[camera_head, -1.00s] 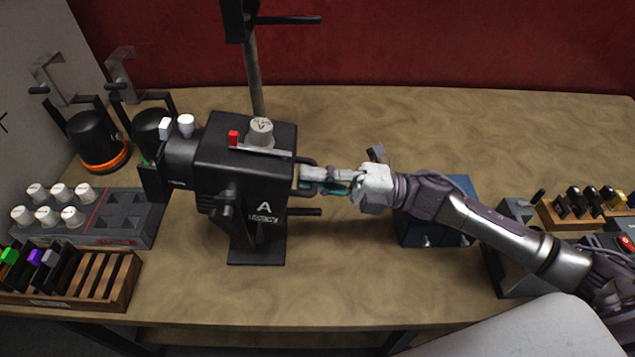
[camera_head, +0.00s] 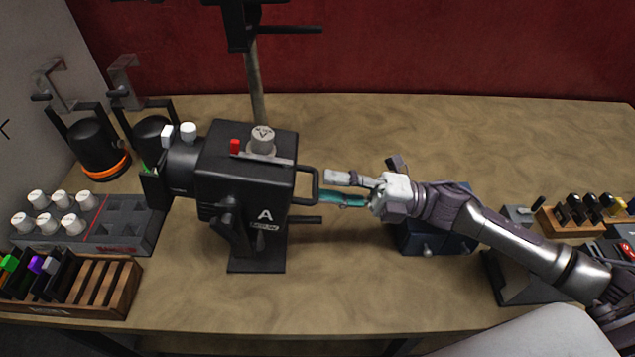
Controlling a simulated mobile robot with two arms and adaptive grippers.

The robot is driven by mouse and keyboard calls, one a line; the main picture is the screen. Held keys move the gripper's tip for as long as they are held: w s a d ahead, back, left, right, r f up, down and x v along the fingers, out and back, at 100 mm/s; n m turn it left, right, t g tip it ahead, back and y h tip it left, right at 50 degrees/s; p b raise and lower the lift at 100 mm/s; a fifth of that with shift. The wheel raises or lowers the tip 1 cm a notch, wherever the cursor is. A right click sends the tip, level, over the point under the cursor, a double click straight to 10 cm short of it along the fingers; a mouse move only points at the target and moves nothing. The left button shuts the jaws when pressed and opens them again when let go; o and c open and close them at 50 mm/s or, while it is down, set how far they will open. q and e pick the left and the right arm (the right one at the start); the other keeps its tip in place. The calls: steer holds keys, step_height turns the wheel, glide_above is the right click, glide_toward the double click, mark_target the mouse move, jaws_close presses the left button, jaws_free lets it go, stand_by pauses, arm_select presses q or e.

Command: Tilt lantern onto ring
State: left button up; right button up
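The lantern (camera_head: 235,182) is a large black box marked "A" on a stand on the table, left of centre. Its lens barrel (camera_head: 187,165) points left, and a loop handle (camera_head: 308,184) sticks out on its right side. A grey knob and a red piece are on top. My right gripper (camera_head: 329,188) is just right of the handle, with its fingers pointing left, apart and empty. My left gripper is not in view. I cannot make out a target ring.
A tray of white knobs (camera_head: 127,230) and a wooden slotted rack (camera_head: 125,290) are at the front left. A dark blue box (camera_head: 440,240) sits under my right arm. The back right table is clear.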

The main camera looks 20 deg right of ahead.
steer(key=v, duration=0.8)
steer(key=shift+d, duration=0.3)
steer(key=shift+s, duration=0.1)
